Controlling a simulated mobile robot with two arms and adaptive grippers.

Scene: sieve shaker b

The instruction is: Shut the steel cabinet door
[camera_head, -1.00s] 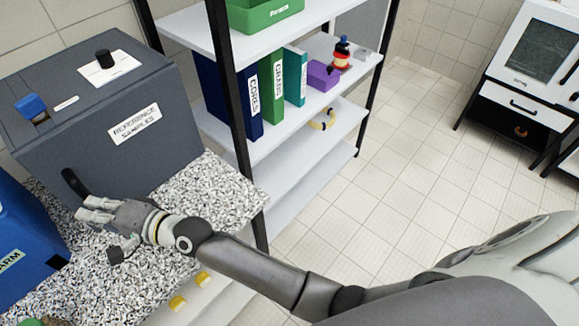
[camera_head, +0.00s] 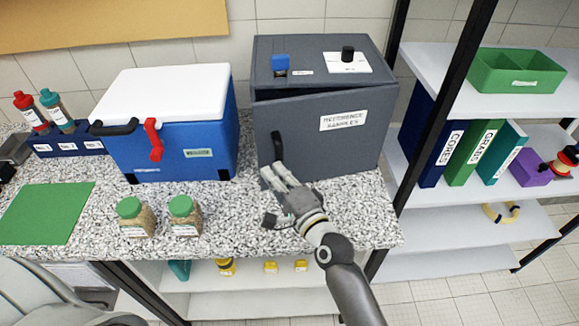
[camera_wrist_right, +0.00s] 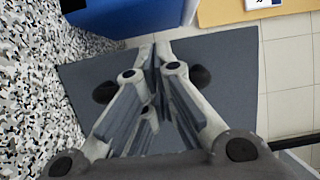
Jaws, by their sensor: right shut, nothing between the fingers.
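The grey steel cabinet (camera_head: 315,55) labelled "REFERENCE SAMPLES" stands on the speckled counter. Its front door (camera_head: 345,150) looks slightly ajar, with a dark gap under the top edge, widest at the left. A black handle (camera_head: 277,146) is on the door's left side. My right gripper (camera_head: 274,174) is shut and empty, low in front of the door just below the handle. Whether the fingertips touch the door is unclear. In the right wrist view the shut fingers (camera_wrist_right: 157,55) point at the grey door panel (camera_wrist_right: 225,75). My left gripper is not in view.
A blue cooler (camera_head: 185,125) with a white lid stands left of the cabinet. Two green-lidded jars (camera_head: 132,220) and a green mat (camera_head: 45,213) lie further left. A shelf unit with a black post (camera_head: 440,100) stands close on the right.

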